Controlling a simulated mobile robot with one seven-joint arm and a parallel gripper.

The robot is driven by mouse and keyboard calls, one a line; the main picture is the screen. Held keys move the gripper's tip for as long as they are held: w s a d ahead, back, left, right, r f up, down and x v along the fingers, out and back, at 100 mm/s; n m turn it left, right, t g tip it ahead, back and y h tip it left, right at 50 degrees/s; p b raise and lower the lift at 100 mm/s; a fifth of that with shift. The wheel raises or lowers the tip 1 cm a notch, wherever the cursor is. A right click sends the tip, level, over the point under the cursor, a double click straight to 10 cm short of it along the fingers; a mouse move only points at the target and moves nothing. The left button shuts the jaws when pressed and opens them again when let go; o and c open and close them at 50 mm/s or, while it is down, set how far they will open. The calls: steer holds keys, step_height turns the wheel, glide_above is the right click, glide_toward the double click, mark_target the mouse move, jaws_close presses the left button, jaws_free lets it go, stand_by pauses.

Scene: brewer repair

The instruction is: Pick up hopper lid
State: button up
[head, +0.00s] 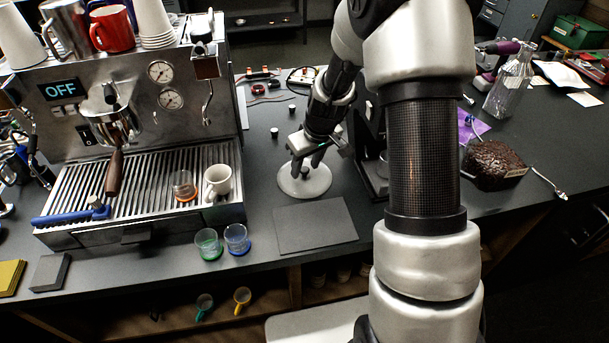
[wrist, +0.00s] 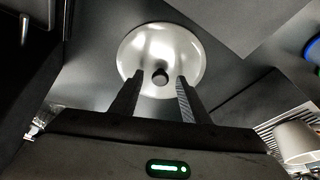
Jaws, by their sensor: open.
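The hopper lid (head: 304,186) is a round silvery disc lying on the dark counter, between the espresso machine and a dark upright appliance. In the wrist view the lid (wrist: 188,52) has a small black knob (wrist: 160,77) near its lower middle. My gripper (head: 306,168) is low over the lid in the head view. In the wrist view my gripper (wrist: 158,80) is open, with one finger on each side of the knob. The fingers are apart from the knob, and nothing is held. I cannot tell whether the fingertips touch the lid.
A grey mat (head: 316,226) lies in front of the lid. The espresso machine (head: 140,130) stands left, with a white cup (head: 217,182) on its grate and two small glasses before it. A dark appliance (head: 371,165) stands close right. A bag of beans (head: 493,165) lies further right.

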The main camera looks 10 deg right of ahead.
steer(key=shift+f, duration=0.15)
jaws_close()
